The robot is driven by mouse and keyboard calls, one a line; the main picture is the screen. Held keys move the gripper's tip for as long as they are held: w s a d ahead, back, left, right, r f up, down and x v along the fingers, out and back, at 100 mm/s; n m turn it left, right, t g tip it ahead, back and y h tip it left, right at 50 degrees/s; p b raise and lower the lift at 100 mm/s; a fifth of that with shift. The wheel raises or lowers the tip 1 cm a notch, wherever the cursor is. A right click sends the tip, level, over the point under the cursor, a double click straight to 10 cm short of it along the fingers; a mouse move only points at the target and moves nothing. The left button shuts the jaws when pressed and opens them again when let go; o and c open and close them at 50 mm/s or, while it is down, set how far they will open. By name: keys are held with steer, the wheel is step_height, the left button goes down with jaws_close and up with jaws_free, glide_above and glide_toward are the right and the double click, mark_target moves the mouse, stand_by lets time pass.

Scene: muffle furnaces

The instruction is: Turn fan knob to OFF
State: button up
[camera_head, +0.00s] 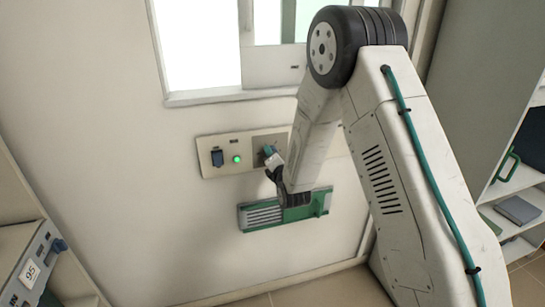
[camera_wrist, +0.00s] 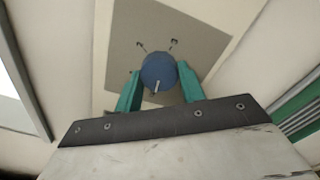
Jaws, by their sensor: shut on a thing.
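The fan knob (camera_wrist: 158,72) is a round blue knob with a white pointer line, on a grey plate (camera_wrist: 200,43) with two small marks above it. In the wrist view the pointer line is toward the lower side of the knob. My gripper (camera_wrist: 159,84) has green fingers, one on each side of the knob, and is shut on it. In the head view my gripper (camera_head: 271,158) is at the right part of the wall panel (camera_head: 205,147), and my arm hides part of that area.
A green light (camera_head: 237,159) and a dark blue switch (camera_head: 217,158) sit left of the knob on the panel. A green-framed vent (camera_head: 262,216) is below. A window is above, shelves (camera_head: 520,185) stand at right, and a labelled unit (camera_head: 32,268) is at lower left.

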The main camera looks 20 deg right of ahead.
stand_by(0.5)
steer(key=o, duration=1)
steer(key=shift+s, duration=0.1)
steer(key=s, duration=0.7)
steer(key=shift+s, duration=0.3)
